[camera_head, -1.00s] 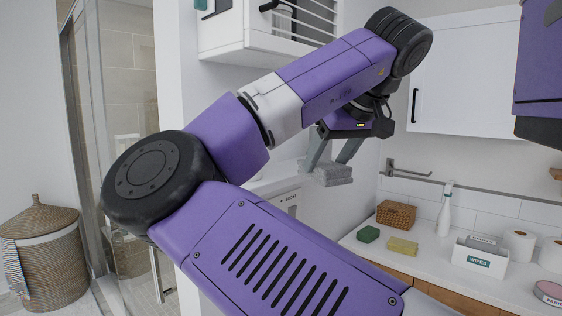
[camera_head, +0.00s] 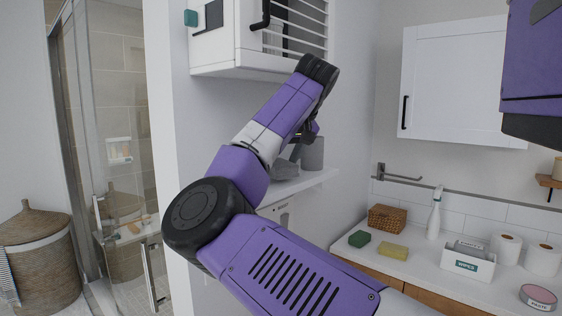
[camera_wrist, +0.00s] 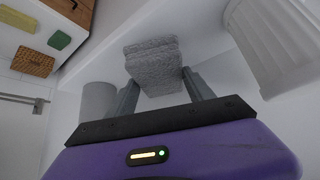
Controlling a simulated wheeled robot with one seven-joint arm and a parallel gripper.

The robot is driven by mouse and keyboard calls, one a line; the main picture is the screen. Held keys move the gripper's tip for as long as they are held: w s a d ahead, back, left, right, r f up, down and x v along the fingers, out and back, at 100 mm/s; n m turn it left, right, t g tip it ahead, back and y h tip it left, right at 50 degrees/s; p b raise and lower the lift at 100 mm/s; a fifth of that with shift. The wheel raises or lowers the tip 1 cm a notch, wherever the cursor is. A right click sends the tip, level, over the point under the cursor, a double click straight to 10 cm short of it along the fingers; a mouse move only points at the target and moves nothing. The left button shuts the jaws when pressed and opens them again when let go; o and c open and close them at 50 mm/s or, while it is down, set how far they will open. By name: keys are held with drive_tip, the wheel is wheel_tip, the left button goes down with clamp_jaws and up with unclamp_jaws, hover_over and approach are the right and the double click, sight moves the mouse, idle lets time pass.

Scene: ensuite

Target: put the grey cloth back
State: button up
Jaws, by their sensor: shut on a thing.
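The grey cloth (camera_wrist: 155,65) is a folded, fuzzy bundle between the fingers of my gripper (camera_wrist: 160,88) in the wrist view. My gripper is shut on it. In the head view the cloth (camera_head: 284,169) shows just over a white wall shelf (camera_head: 300,186), below the slatted white cabinet, with my gripper (camera_head: 292,155) partly hidden behind my arm. I cannot tell whether the cloth touches the shelf.
A grey cylindrical container (camera_head: 313,153) stands on the shelf right of the cloth. The slatted cabinet (camera_head: 220,45) hangs above. A counter at right holds a wicker basket (camera_head: 387,218), sponges, a spray bottle (camera_head: 435,215) and a wipes box (camera_head: 467,262).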

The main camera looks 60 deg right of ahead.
drive_tip(key=shift+f, duration=0.8)
drive_tip(key=o, duration=1.4)
drive_tip(key=shift+d, duration=0.1)
drive_tip(key=shift+c, duration=0.2)
drive_tip(key=shift+r, duration=0.1)
drive_tip(key=b+v, duration=0.1)
drive_tip(key=v, duration=1.1)
